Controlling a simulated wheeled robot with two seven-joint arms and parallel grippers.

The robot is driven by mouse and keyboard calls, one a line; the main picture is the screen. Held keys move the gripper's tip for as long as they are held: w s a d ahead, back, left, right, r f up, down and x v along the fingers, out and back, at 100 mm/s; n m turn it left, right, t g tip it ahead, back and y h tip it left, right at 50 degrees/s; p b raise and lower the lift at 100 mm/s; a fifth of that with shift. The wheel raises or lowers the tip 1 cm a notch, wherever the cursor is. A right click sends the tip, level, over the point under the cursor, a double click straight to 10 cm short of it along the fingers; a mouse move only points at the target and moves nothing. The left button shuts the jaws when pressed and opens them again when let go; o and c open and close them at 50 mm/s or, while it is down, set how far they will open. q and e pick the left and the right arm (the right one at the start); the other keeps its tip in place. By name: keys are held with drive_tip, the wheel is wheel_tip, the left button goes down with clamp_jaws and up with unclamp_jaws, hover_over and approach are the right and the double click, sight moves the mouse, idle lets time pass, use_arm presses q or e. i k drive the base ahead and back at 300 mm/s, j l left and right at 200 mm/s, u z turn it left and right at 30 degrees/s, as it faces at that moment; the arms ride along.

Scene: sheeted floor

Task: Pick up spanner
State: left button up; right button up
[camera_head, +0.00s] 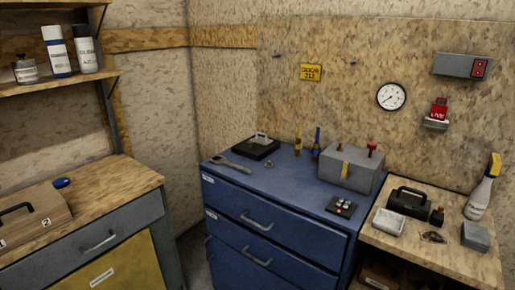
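A grey metal spanner (230,164) lies flat on the top left of the blue drawer cabinet (275,215), close to its left front edge. Its wide end points to the left, and nothing covers it. Neither of my grippers shows in the head view, so their state is hidden.
Beside the spanner are a black case (256,149) and a small metal part (269,163). A grey box (351,170) and a dark button panel (341,206) sit further right. A wooden bench (80,210) stands left across a gap. The cabinet top's middle is clear.

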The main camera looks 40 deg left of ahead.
sight(219, 159)
drive_tip(key=u, duration=1.25)
